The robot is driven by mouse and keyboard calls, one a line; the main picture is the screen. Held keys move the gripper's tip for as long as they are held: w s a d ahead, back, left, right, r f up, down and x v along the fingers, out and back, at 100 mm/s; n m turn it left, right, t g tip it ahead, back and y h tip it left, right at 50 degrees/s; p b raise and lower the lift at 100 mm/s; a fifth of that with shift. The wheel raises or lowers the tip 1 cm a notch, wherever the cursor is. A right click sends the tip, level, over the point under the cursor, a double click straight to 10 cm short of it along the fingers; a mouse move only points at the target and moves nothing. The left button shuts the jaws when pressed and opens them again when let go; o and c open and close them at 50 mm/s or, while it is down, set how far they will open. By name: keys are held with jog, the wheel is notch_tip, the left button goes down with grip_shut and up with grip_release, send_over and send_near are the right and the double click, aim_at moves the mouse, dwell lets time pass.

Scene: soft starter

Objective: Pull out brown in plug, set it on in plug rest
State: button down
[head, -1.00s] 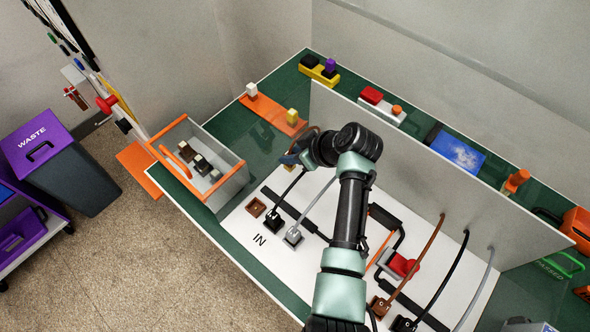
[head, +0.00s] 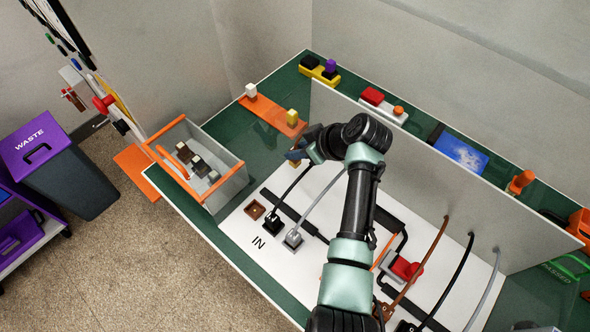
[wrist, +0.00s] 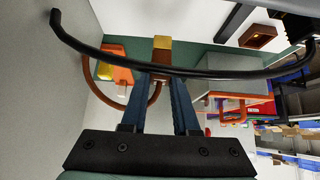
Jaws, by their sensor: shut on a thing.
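My gripper (wrist: 160,78) is shut on the brown plug (wrist: 162,50), a brown and gold block held between the blue fingertips. The plug also shows just under my gripper in the head view (head: 294,163), raised clear of its socket. Its brown cable (wrist: 100,92) loops beside the fingers in the wrist view. The brown socket (head: 254,209) near the IN label is empty; it also shows in the wrist view (wrist: 258,37). An orange strip (head: 270,114) with a white block and a yellow block lies beyond my gripper; I cannot tell whether it is the plug rest.
The black plug (head: 272,224) and grey plug (head: 293,238) sit in their sockets. A black cable (wrist: 180,70) crosses in front of the fingers in the wrist view. An orange-edged grey bin (head: 228,183) stands left; an upright grey panel (head: 420,175) stands right.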

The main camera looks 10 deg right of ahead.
aim_at(298, 162)
jog(key=shift+f+b, duration=1.55)
jog(key=shift+f, duration=0.15)
dwell(0.4)
jog(key=c, duration=0.6)
grip_release()
jog(key=shift+r, duration=0.15)
jog(key=v, duration=1.2)
jog(key=shift+s+d+r+b, duration=0.15)
jog(key=shift+s+r+b, duration=0.1)
jog(key=shift+b, duration=0.05)
jog(key=shift+s, duration=0.1)
